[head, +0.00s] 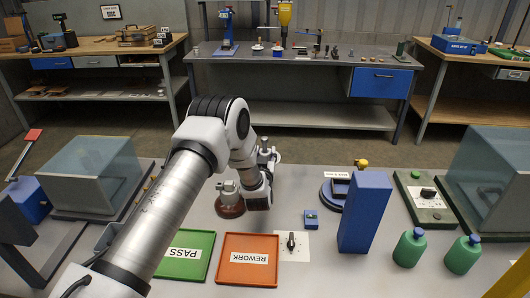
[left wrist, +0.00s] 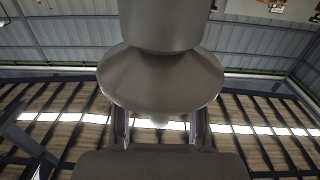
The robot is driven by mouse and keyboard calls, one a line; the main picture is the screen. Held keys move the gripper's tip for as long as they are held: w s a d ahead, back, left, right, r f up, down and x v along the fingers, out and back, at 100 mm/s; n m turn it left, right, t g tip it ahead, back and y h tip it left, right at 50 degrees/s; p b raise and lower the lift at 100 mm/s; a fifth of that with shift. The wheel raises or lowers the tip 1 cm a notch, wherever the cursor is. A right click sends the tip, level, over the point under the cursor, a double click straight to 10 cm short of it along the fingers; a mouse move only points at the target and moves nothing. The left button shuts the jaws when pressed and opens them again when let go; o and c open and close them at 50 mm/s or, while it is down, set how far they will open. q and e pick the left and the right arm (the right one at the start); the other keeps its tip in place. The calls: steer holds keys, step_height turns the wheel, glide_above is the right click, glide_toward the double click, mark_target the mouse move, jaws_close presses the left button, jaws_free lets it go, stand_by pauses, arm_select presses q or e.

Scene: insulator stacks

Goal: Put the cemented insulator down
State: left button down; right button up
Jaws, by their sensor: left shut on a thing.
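My left gripper (head: 266,160) is above the table, behind the tray labelled REWORK. In the left wrist view its two fingers (left wrist: 158,130) are shut on a grey-brown insulator (left wrist: 160,80), with a wide flared disc and a thick cylinder on the camera's upper side. The grip point is partly hidden behind the disc. In the head view a brown disc with a grey metal cap (head: 230,205) shows beside the gripper, partly covered by my wrist. I cannot tell whether it is the held insulator or touches the table. My right gripper is not in view.
A green PASS tray (head: 186,255) and an orange REWORK tray (head: 248,259) lie empty in front. A tall blue block (head: 365,212), a small blue box (head: 311,219), a knob plate (head: 291,246) and two green bottles (head: 410,247) stand to the right. Glass-covered fixtures flank both sides.

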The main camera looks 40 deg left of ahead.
arm_select(q)
steer(key=c, duration=0.7)
jaws_free()
steer(key=shift+o, duration=0.2)
steer(key=shift+r, duration=0.15)
steer(key=b+v, duration=0.1)
steer(key=v, duration=1.1)
